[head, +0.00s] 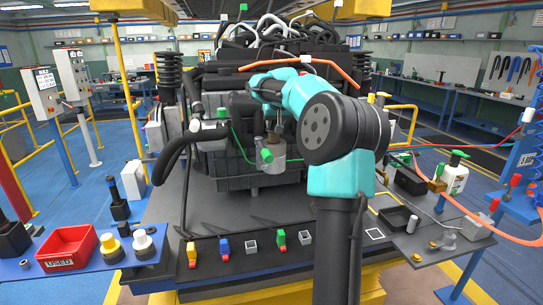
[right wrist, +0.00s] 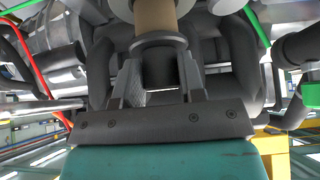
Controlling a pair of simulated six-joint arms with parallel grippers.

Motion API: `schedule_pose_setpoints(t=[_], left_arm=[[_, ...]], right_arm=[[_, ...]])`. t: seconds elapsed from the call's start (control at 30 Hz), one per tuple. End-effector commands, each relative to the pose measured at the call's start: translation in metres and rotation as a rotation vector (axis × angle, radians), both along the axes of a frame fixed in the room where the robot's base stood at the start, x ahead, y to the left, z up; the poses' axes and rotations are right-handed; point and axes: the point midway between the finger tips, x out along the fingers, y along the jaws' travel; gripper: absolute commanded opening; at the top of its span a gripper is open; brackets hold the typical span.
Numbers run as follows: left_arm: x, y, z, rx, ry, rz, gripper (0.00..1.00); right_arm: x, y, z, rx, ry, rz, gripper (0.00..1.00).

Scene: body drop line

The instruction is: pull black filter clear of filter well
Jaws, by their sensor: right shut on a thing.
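My right gripper (head: 273,122) reaches down over the engine's front in the head view, small and partly hidden by my teal arm. It also shows in the right wrist view (right wrist: 160,82), with its two fingers shut on the black filter (right wrist: 161,68), a dark round cap. A grey flange and a tan cylinder (right wrist: 155,14) lie in line just beyond the cap. In the head view a pale grey-beige cup, seemingly the filter well (head: 277,150), stands right below the gripper. I cannot tell how deep the filter sits in it. My left gripper is not in view.
A green knob (head: 266,155) sits at the cup's front. A thick black hose (head: 178,150) curves left of it. An orange hose (head: 325,66) crosses above. A red bin (head: 67,247) is on the left shelf. A black tray (head: 397,218) lies at right.

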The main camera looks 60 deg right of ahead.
Motion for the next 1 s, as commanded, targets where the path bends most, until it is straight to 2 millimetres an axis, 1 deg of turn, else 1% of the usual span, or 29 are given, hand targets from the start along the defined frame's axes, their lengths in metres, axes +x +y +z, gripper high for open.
schedule_pose_setpoints(t=[1.0], left_arm=[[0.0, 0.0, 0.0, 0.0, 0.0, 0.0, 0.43]], right_arm=[[0.0, 0.0, 0.047, 0.0, 0.0, 0.0, 0.0]])
